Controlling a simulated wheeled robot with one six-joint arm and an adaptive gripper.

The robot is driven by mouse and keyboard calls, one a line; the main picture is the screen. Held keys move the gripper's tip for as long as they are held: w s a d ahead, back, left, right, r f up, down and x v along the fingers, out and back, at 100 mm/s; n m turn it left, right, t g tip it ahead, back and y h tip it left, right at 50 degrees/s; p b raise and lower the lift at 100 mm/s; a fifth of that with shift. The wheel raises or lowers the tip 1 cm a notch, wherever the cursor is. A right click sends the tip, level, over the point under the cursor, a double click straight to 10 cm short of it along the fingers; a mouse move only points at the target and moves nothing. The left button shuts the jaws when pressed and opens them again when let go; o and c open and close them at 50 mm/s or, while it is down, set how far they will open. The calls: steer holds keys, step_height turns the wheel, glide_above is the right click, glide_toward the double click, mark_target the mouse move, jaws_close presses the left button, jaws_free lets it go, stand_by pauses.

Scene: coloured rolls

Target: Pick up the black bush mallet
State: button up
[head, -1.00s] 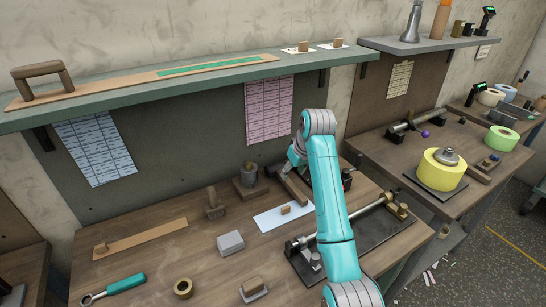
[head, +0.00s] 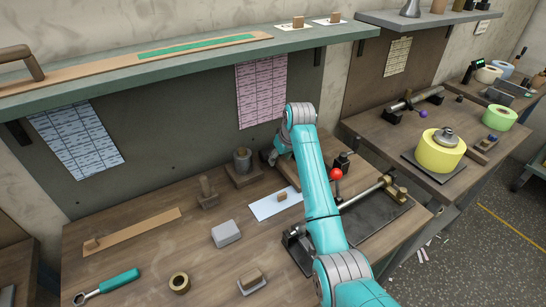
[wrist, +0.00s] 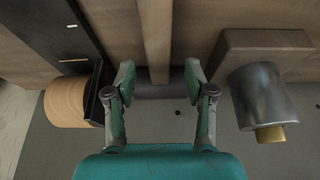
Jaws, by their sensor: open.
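The mallet shows in the wrist view, with a pale wooden handle (wrist: 155,35) and a dark, round head (wrist: 153,89). The handle runs down the middle of the picture, and the head lies crosswise between and just past my fingers. My gripper (wrist: 159,73) is open, one finger on each side of the mallet, with gaps on both sides. I cannot tell how far above it the fingers are. In the head view, my teal arm hides most of the mallet and the gripper at the back of the bench.
A metal cylinder on a wooden block (wrist: 262,95) stands close at the right in the wrist view. A black fixture (wrist: 88,105) with a round wooden piece is close at the left. A red ball (head: 335,174) is beside my arm. A grey block (head: 226,234) lies in front.

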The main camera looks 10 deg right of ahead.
mark_target(279, 160)
steer(key=shift+x, duration=1.55)
steer(key=shift+w, duration=0.1)
steer(key=shift+r, duration=0.1)
jaws_close()
steer(key=shift+r, duration=0.15)
step_height(279, 160, up, 16)
